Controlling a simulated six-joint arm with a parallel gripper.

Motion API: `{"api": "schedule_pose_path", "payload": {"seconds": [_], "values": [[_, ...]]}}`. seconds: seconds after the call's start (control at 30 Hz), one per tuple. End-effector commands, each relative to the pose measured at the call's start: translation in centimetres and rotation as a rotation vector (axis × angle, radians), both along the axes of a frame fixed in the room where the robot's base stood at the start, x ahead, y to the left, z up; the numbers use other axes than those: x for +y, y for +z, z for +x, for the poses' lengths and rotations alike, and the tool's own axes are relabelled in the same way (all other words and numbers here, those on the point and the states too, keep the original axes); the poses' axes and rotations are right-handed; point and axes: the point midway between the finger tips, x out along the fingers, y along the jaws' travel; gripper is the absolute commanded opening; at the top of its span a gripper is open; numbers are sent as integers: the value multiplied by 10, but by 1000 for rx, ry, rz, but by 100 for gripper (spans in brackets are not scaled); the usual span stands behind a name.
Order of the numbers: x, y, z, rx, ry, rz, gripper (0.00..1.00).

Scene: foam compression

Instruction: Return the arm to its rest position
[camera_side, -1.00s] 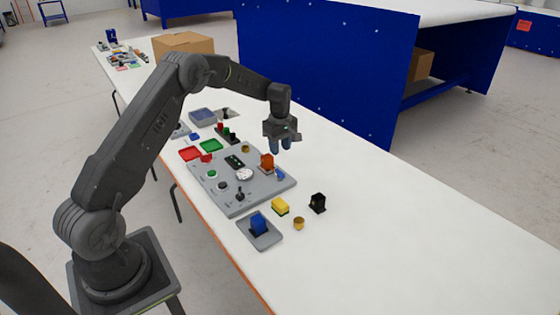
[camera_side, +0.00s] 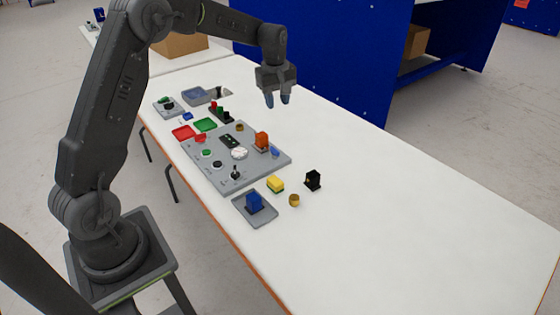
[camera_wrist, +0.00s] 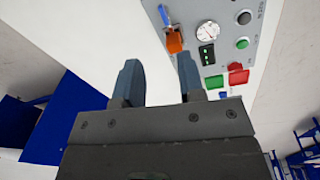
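My gripper (camera_side: 278,101) hangs in the air above the table (camera_side: 400,215), behind and to the right of the grey panel in the side view. Its two blue-grey fingers point down. In the wrist view the fingers (camera_wrist: 160,82) stand apart with nothing between them, so my gripper is open and empty. The grey panel (camera_side: 213,170) lies on the table and carries an orange block (camera_side: 261,140), a white dial (camera_side: 239,153), buttons and a small lever. It also shows at the top of the wrist view (camera_wrist: 263,24).
Red (camera_side: 183,132) and green (camera_side: 205,125) trays lie behind. The table's right side is clear.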

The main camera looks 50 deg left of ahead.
Motion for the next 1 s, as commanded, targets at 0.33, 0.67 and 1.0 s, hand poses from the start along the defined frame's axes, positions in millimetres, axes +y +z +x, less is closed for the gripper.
{"api": "schedule_pose_path", "payload": {"seconds": [0.33,0.67,1.0], "values": [[-93,102,-100,-140,-507,102,36],[-153,124,-221,-260,-972,233,36],[-176,101,-297,-334,-1278,345,36]]}}
